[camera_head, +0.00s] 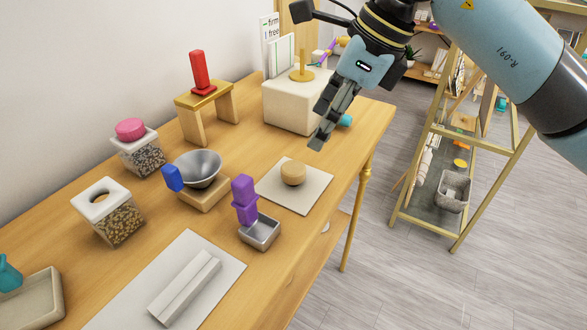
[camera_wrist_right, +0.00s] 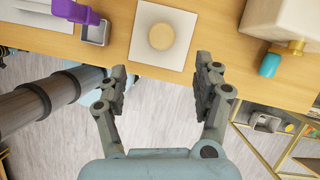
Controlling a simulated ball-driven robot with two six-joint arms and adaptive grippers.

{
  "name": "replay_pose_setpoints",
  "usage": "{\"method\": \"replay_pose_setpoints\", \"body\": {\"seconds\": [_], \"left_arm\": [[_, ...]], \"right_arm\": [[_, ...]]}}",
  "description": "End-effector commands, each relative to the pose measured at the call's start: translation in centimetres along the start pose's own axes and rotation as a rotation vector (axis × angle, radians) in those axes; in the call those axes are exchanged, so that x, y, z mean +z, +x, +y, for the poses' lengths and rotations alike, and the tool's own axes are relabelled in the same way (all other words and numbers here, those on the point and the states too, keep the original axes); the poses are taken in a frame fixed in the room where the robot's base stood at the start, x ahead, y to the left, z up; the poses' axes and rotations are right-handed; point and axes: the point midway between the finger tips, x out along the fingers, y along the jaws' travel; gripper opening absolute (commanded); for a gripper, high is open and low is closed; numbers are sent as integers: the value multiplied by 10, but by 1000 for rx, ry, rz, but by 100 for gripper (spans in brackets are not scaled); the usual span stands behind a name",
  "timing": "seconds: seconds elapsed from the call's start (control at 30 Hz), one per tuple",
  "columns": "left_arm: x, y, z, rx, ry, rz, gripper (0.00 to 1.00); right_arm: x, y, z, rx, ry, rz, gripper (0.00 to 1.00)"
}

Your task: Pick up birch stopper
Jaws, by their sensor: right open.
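The birch stopper (camera_head: 293,172) is a round, pale wooden piece lying on a white square mat (camera_head: 313,193) on the table. It also shows in the right wrist view (camera_wrist_right: 162,36), near the top middle, beyond the fingertips. My right gripper (camera_head: 320,128) hangs above and behind the mat, to the upper right of the stopper, and is apart from it. In the right wrist view its two fingers (camera_wrist_right: 164,78) are spread wide with nothing between them. A glass jar (camera_head: 113,222) with a white, open-holed top stands at the left. My left gripper is not in view.
A jar with a pink stopper (camera_head: 130,129), a grey bowl on a wooden block (camera_head: 206,193), a purple-handled stamp in a metal tray (camera_head: 262,235) and a cream box (camera_head: 292,106) surround the mat. A shelf rack (camera_head: 455,160) stands beyond the table's right edge.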

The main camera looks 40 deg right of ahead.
Motion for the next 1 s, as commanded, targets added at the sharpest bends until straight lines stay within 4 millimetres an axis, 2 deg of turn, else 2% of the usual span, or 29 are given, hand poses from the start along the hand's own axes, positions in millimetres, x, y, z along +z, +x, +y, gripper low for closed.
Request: {"method": "replay_pose_setpoints", "body": {"seconds": [0.2,0.47,0.7,0.8,1.0], "left_arm": [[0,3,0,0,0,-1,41],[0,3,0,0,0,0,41],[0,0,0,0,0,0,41],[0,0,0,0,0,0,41],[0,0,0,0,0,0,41]], "right_arm": [[-2,36,0,1,6,9,68],[-1,60,-1,0,4,9,68],[3,97,-2,1,4,8,68],[2,104,-2,-1,2,10,68],[2,105,-3,-2,1,9,68]]}}
